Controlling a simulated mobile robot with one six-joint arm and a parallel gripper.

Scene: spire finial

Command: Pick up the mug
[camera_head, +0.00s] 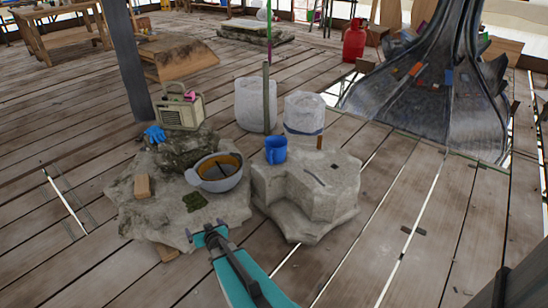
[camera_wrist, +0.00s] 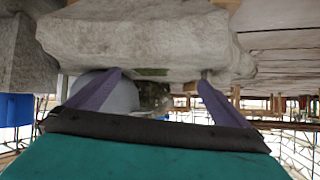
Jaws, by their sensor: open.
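The blue mug (camera_head: 276,150) stands upright on the right-hand pale stone block (camera_head: 335,190), near its back left edge. A blue shape at the left edge of the wrist view, which looks upside down, appears to be the same mug (camera_wrist: 15,108). My gripper (camera_head: 209,234) is open and empty, low in front of the left stone. It is nearer the camera than the mug and to its left. In the wrist view its two purple fingers (camera_wrist: 160,80) are spread apart, with stone beyond them. The mug is outside the fingers.
A grey bowl-like helmet (camera_head: 218,173) sits on the left stone (camera_head: 135,210), between my gripper and the rear. A radio (camera_head: 181,108), blue gloves (camera_head: 155,134) and a brown block (camera_head: 142,187) are nearby. Pale containers (camera_head: 304,112) stand behind the mug. Plank floor is open at right.

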